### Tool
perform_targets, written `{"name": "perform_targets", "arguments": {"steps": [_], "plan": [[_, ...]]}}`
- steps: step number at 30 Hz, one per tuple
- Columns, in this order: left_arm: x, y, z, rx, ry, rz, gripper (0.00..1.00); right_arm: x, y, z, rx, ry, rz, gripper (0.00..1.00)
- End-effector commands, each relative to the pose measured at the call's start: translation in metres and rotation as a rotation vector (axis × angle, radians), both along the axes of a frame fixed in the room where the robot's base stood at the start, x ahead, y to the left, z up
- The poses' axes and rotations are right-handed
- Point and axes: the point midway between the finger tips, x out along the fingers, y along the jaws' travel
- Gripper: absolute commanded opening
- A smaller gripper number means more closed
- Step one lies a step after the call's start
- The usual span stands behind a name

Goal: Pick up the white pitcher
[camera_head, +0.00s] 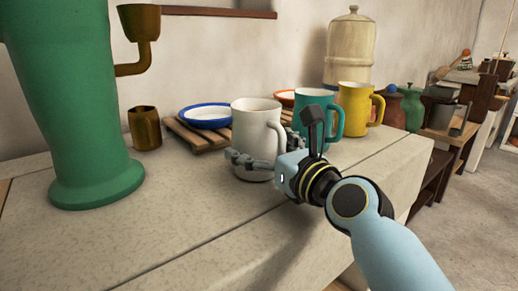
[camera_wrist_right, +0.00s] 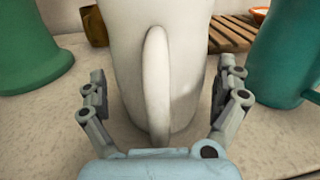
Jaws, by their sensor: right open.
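The white pitcher (camera_head: 256,132) stands upright on the stone counter, its handle on the right in the head view. In the right wrist view the pitcher (camera_wrist_right: 158,50) fills the middle, with its handle pointing at the camera. My right gripper (camera_head: 250,160) is low at the pitcher, and it also shows in the wrist view (camera_wrist_right: 162,92). Its fingers are open, one on each side of the pitcher's lower body and handle. I cannot tell whether either finger touches it. My left gripper is not in view.
A teal mug (camera_head: 316,112) and a yellow mug (camera_head: 356,108) stand right of the pitcher. A blue-rimmed plate (camera_head: 206,115) lies on a wooden rack (camera_head: 196,142) behind it. A large green stand (camera_head: 75,100) and brass cup (camera_head: 145,128) are left. The front counter is clear.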

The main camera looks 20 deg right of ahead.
Motion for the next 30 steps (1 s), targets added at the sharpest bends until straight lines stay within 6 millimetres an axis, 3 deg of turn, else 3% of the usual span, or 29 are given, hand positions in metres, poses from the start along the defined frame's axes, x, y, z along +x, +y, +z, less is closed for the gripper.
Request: {"name": "perform_targets", "arguments": {"steps": [7,21,30], "plan": [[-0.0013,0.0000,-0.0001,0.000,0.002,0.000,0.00,0.0019,0.0005,0.0006,0.000,-0.001,0.000,1.00],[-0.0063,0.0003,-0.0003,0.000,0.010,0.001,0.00,0.0018,0.0001,0.0013,0.000,-0.003,-0.001,0.41],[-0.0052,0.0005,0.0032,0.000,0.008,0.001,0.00,0.0018,0.0002,0.0062,-0.001,-0.003,-0.001,0.41]]}}
